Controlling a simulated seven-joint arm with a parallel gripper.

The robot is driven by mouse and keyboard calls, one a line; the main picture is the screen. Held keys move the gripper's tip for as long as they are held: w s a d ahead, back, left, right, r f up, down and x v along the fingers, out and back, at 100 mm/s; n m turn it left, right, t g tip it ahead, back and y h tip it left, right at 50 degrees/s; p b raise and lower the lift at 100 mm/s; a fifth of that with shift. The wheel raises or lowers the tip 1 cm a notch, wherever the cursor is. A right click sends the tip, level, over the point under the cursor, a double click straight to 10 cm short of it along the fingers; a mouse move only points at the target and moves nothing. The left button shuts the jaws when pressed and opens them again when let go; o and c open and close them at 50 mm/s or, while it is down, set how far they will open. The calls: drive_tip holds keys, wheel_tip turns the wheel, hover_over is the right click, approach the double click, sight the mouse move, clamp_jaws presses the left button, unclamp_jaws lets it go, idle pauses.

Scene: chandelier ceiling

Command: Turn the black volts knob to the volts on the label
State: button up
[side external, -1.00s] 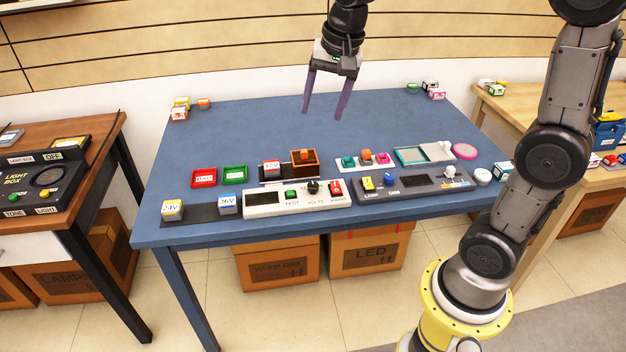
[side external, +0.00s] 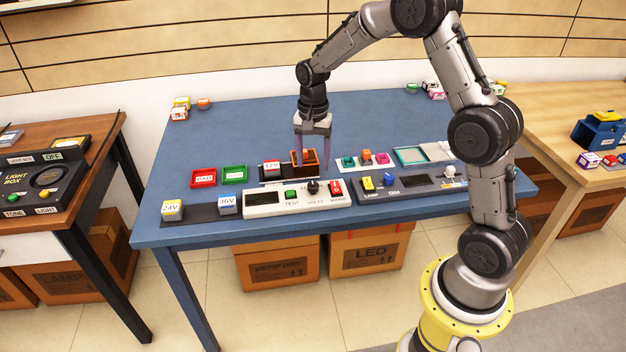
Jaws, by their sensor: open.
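The black volts knob (side external: 313,187) sits on the white tester panel (side external: 264,211), between a green button (side external: 291,194) and a red switch (side external: 336,187). The lettering below the knob is small; its pointer direction cannot be told. My gripper (side external: 313,168) is open and points down, its two purple fingers apart, above and just behind the knob in the picture. Labelled blocks stand near: 24V (side external: 172,208), 36V (side external: 227,203) and 12V (side external: 271,168). An orange-brown box (side external: 304,166) shows between and behind the fingers. Nothing is held.
A grey lamp panel (side external: 420,186) stands right of the tester. Red (side external: 203,178) and green (side external: 234,174) trays lie behind it at left. Small coloured pieces (side external: 365,159) and a teal tray (side external: 410,156) are at right.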

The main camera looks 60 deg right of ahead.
sight(313, 185)
wheel_tip(313, 185, down, 7)
drive_tip(key=shift+r, duration=0.1)
idle(0.3)
clamp_jaws()
